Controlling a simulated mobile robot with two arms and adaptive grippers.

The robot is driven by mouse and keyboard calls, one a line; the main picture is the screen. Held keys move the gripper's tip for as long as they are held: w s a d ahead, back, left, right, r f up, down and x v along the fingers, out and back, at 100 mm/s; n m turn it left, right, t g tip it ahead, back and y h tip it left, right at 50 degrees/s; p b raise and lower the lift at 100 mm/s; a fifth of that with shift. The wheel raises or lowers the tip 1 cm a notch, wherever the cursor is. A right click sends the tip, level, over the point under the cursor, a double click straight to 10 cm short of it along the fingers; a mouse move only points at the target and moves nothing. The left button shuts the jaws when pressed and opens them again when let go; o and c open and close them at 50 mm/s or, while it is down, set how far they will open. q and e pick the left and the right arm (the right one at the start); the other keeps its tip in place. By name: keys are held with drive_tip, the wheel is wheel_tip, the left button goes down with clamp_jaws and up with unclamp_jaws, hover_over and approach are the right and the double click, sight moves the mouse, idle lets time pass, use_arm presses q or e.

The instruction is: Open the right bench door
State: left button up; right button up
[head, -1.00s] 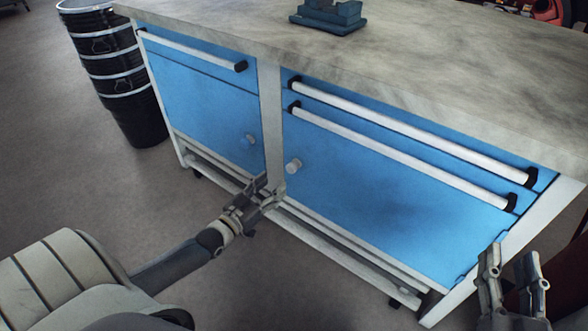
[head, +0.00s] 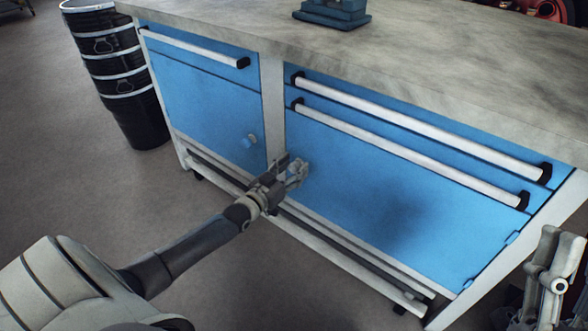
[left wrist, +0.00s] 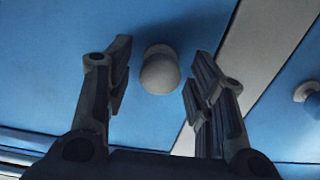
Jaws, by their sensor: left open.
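The right bench door (head: 390,200) is a blue panel under two drawers with long white handles, and it looks closed. The fingers are open, with a gap on each side of the knob. In the head view my left gripper (head: 290,170) is at the door's left edge and mostly hides the knob. My right gripper (head: 548,270) is at the lower right in the head view, apart from the bench; its finger gap is unclear.
The left bench door (head: 205,120) has its own knob (head: 250,141). A grey worktop (head: 430,60) overhangs the front and carries a blue vise (head: 333,12). Black drums (head: 115,70) stand left of the bench. The floor in front is clear.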

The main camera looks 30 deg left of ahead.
use_arm(q)
drive_tip(key=shift+w, duration=0.45)
clamp_jaws()
